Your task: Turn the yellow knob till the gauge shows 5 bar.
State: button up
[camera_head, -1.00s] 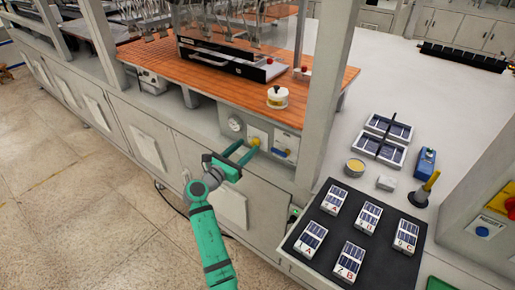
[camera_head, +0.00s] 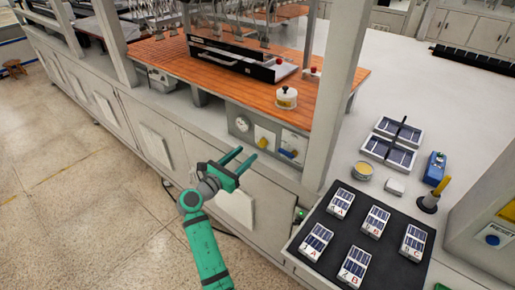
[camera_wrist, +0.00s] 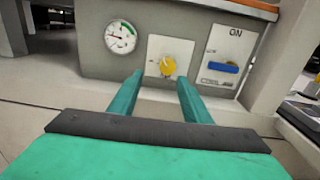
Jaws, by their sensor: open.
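The yellow knob (camera_wrist: 168,66) sits on a pale square plate on the grey panel front. It also shows in the head view (camera_head: 262,142). The round white gauge (camera_wrist: 120,37) is to the left of the knob, with a green arc at its upper right; its needle reading is too small to tell. It also shows in the head view (camera_head: 242,124). My gripper (camera_wrist: 157,82) is open, its two green fingers apart and empty, in front of and below the knob, not touching it. It also shows in the head view (camera_head: 245,154).
A blue switch handle (camera_wrist: 223,67) on an ON plate is right of the knob. An orange tabletop (camera_head: 230,88) lies above the panel. A black mat (camera_head: 328,254) with several labelled cell packs is at the right. Open floor (camera_head: 90,190) lies left.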

jog(key=v, duration=0.7)
dwell(0.6)
jog(key=shift+s+a, duration=0.1)
jog(key=shift+a, duration=0.1)
jog(key=v, duration=1)
jog(key=shift+s+a, duration=0.15)
jog(key=shift+s, duration=0.15)
